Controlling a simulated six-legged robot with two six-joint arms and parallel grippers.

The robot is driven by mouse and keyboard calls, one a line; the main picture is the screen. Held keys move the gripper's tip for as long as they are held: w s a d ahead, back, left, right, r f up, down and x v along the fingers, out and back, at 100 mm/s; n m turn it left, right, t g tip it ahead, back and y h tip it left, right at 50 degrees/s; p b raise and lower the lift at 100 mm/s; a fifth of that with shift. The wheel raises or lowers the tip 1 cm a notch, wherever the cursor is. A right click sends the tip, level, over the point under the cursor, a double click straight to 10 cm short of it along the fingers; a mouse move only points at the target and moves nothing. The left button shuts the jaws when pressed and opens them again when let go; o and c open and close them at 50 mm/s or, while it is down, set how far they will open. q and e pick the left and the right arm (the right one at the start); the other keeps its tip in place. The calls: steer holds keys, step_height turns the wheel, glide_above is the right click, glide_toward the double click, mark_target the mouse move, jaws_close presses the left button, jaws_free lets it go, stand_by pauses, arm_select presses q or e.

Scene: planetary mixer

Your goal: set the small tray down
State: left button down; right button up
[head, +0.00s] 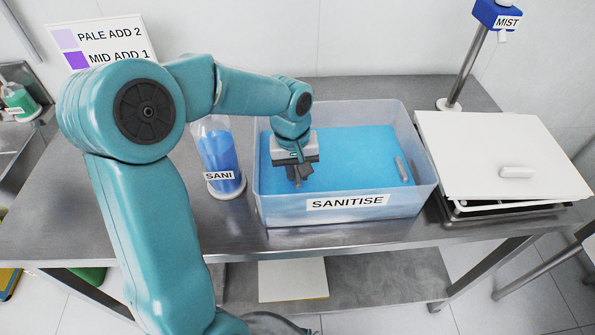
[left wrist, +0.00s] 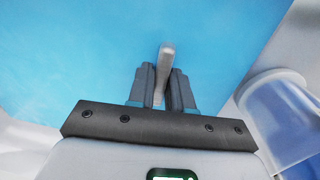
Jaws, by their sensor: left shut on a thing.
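My left gripper (head: 298,178) points down into the clear SANITISE tub (head: 410,202), at the left part of its blue contents (head: 340,147). Its fingers are shut on a pale grey bar with a rounded end, which shows between the fingertips in the left wrist view (left wrist: 167,55). I cannot tell whether this bar belongs to a small tray; no whole tray shows in the gripper. Another grey bar (head: 402,168) lies at the tub's right side. My right gripper is not in view.
The tub stands on a steel table (head: 120,180). A SANI bottle (head: 220,155) stands close to its left. To its right, a white lid with a handle (head: 480,150) lies over a dark metal tray (head: 490,214). A MIST post (head: 467,70) stands behind.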

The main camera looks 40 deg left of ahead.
arm_select(q)
steer(key=shift+f, duration=0.2)
steer(key=c, duration=1)
jaws_free()
steer(key=shift+c, duration=0.2)
steer(key=shift+r, duration=0.3)
step_height(320, 180, up, 12)
steer(key=p, duration=0.1)
steer(key=shift+s+a, duration=0.3)
steer(key=shift+s, duration=0.1)
